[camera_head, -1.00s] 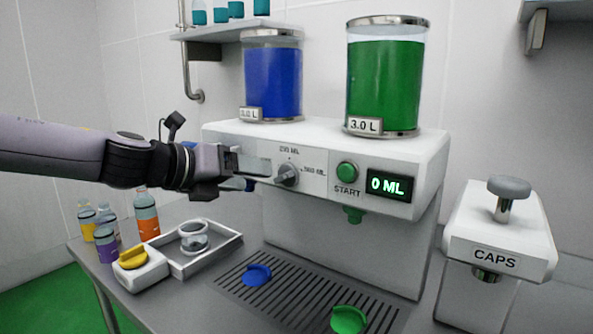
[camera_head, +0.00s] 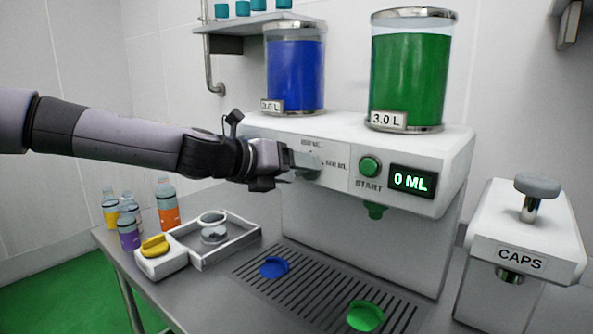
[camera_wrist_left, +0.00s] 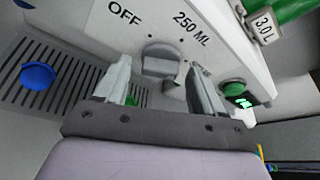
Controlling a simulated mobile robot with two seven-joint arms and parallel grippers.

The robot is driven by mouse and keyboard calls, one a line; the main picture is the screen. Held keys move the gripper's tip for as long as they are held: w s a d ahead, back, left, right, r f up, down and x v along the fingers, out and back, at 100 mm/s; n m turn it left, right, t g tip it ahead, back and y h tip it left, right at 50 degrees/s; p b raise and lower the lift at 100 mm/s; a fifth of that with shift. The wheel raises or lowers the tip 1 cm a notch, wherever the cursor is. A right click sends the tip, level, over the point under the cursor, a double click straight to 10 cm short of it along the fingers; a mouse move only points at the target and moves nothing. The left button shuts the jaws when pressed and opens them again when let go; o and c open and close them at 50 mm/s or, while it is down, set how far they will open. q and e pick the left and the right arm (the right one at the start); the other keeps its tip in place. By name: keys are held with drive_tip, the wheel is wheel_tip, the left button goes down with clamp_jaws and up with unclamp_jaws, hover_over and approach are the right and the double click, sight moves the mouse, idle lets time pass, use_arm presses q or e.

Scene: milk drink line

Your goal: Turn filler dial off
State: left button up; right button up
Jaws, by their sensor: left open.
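The filler dial (camera_wrist_left: 162,60) is a grey knob on the white front panel of the filler machine (camera_head: 425,165). In the left wrist view it sits just beyond and between my two left fingers, near the "OFF" and "250 ML" labels. My left gripper (camera_wrist_left: 160,80) is open, one finger on each side of the dial's line; I cannot tell whether they touch it. In the head view my left gripper (camera_head: 300,163) is in front of the dial and mostly hides it. My right gripper does not show.
A green START button (camera_head: 369,167) and a "0 ML" display (camera_head: 412,181) are right of the dial. Below is a drip grate (camera_head: 315,290) with a blue disc (camera_head: 274,267) and a green disc (camera_head: 365,316). A tray (camera_head: 240,243) and several bottles stand left. A CAPS dispenser (camera_head: 525,235) stands right.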

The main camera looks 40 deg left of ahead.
use_arm(q)
drive_tip(key=shift+w+f, duration=0.1)
drive_tip(key=shift+w, duration=0.15)
drive_tip(key=c, duration=1.1)
drive_tip(key=shift+o, duration=0.2)
